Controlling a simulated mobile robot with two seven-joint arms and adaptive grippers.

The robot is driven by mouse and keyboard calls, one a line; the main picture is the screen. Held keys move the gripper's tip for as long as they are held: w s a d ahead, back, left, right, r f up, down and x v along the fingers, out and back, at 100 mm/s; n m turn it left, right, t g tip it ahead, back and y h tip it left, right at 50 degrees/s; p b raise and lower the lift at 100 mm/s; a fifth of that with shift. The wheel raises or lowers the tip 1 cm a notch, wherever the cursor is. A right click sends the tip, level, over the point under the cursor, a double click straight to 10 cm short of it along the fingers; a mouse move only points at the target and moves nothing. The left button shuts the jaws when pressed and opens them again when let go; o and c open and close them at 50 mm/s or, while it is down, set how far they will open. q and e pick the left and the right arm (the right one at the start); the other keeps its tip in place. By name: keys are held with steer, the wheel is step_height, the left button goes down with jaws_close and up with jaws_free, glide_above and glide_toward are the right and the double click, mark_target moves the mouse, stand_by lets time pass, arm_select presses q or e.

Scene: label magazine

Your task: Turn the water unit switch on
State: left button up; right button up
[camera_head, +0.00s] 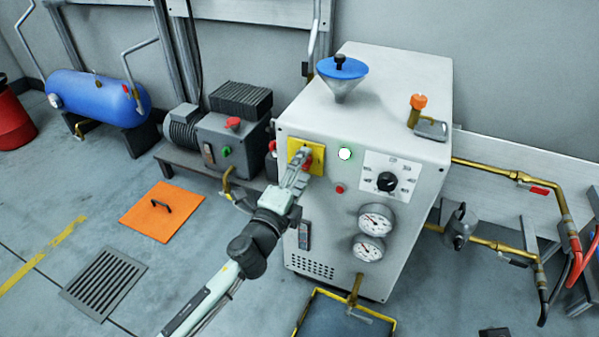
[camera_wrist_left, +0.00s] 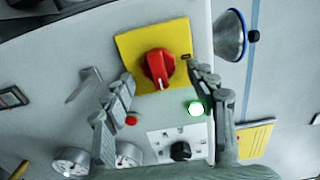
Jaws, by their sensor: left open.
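The water unit is a white cabinet (camera_head: 290,235) in the middle of the head view. Its switch is a red rotary knob (camera_wrist_left: 158,68) on a yellow square plate (camera_wrist_left: 128,50); the plate also shows in the head view (camera_head: 318,160). My left gripper (camera_head: 303,158) is in front of the plate and partly hides the knob in the head view. In the left wrist view the left gripper (camera_wrist_left: 160,82) is open, with one finger on each side of the knob and a gap to it. A white-green lamp (camera_head: 344,154) beside the plate is lit. My right gripper is not seen.
A black dial (camera_head: 387,181), a small red button (camera_head: 340,189) and two gauges (camera_head: 375,222) sit on the same panel. A blue funnel (camera_head: 342,70) stands on top. A motor unit (camera_head: 230,140) is close on the left; brass pipes (camera_head: 500,172) run on the right.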

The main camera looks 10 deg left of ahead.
arm_select(q)
steer(key=v, duration=1.2)
steer(key=s+a+f+n+g+y+p, duration=0.35)
steer(key=a+f+n+g+y, duration=0.4)
steer(key=a+f+n, duration=0.65)
steer(key=s+a+f+n+g, duration=0.1)
steer(key=s+f+n+g, duration=0.2)
steer(key=s, duration=0.4)
steer(key=s+a+f+n+g, duration=0.2)
steer(key=s+f+g, duration=0.1)
steer(key=s, duration=0.4)
steer(key=shift+s+a+f+n+g+h+p, duration=0.25)
steer(key=shift+s+f+n+g+h+p, duration=0.1)
steer(key=shift+n+h, duration=0.1)
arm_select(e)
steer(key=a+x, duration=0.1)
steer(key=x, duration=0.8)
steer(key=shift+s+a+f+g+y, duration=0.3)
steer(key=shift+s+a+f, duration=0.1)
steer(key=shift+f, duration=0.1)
